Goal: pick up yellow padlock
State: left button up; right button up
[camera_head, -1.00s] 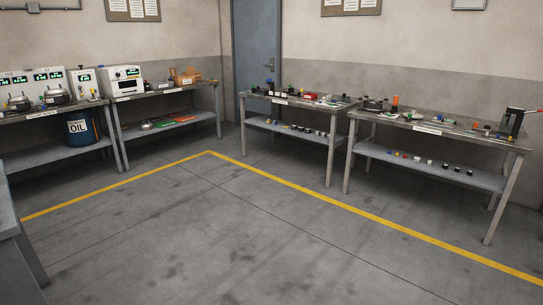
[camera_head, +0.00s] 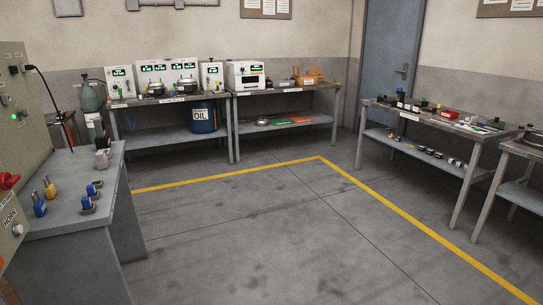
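A yellow padlock (camera_head: 50,188) stands upright on the grey table (camera_head: 75,228) at the left, close to the control panel. Its shackle points up. A blue padlock (camera_head: 39,205) stands just in front of it and to the left. Neither of my grippers is in view.
Small blue and grey items (camera_head: 90,198) and a grey metal part (camera_head: 102,159) lie on the same table. The control panel (camera_head: 22,130) with a red knob rises at the left. Workbenches line the walls. The floor in the middle is clear, with a yellow line (camera_head: 372,195).

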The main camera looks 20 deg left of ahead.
aim_at(50, 190)
jog(key=i+u, duration=0.85)
jog(key=i+l+u, duration=0.15)
jog(key=i+u, duration=0.15)
jog(key=u, duration=0.15)
jog(key=i+l+u, duration=0.7)
jog(key=u, duration=0.25)
jog(key=i+l+u, duration=0.15)
jog(key=l+u, duration=0.2)
jog(key=u, duration=0.15)
jog(key=i+l+u, duration=0.1)
jog(key=l+u, duration=0.35)
